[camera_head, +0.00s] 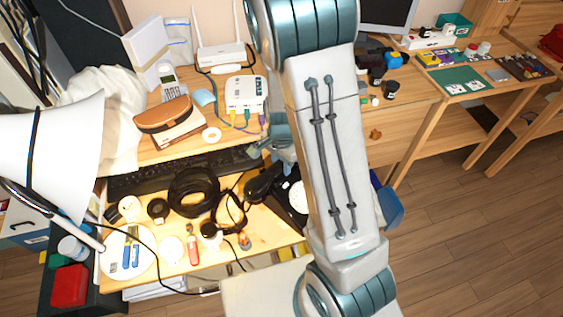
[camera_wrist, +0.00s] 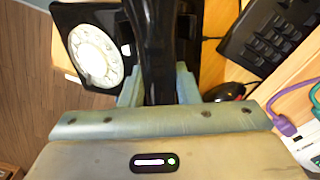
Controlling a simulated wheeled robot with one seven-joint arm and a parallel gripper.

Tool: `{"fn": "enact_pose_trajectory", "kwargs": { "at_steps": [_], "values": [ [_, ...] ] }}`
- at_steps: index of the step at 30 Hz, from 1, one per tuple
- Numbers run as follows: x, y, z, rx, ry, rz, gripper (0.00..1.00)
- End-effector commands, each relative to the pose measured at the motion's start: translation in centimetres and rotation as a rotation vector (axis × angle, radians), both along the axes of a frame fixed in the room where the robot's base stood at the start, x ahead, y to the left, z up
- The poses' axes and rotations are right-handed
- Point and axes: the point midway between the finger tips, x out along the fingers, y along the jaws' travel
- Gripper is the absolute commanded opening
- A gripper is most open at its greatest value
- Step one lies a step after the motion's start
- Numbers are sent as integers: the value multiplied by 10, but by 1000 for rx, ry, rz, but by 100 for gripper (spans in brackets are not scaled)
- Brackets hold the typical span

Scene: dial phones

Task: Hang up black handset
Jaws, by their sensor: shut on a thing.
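The black handset (camera_wrist: 155,45) stands between the two fingers of my gripper (camera_wrist: 157,86), which is shut on it in the wrist view. The black dial phone (camera_wrist: 70,15) with its white round dial (camera_wrist: 96,56) lies left of the handset there. The handset overlaps the phone's right side in that picture; I cannot tell whether they touch. In the head view the handset (camera_head: 264,184) shows left of the phone's dial (camera_head: 297,194). My arm hides part of the phone, and the cradle is not clearly seen.
A black keyboard (camera_head: 180,172) lies behind on the desk. Headphones (camera_head: 229,213), a coiled black cable (camera_head: 194,190) and small items lie left of the phone. A white router (camera_head: 246,92) stands on the shelf. A black mouse (camera_wrist: 226,92) lies right of my gripper.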

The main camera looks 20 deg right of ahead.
Motion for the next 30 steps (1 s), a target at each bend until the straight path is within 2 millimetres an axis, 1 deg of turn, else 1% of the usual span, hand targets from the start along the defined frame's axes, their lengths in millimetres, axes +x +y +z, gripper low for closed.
{"fn": "enact_pose_trajectory", "kwargs": {
  "at_steps": [7,13,14,15,16,17,26,30],
  "values": [
    [0,0,-7,0,0,0,0],
    [0,0,-6,1,-1,0,0],
    [0,0,-6,1,-1,0,32],
    [0,0,-6,1,-1,0,43],
    [0,0,-6,1,-1,0,51],
    [0,0,-6,1,-1,0,54],
    [0,0,-5,1,-1,0,54],
    [1,1,9,1,-3,2,54]
  ]
}}
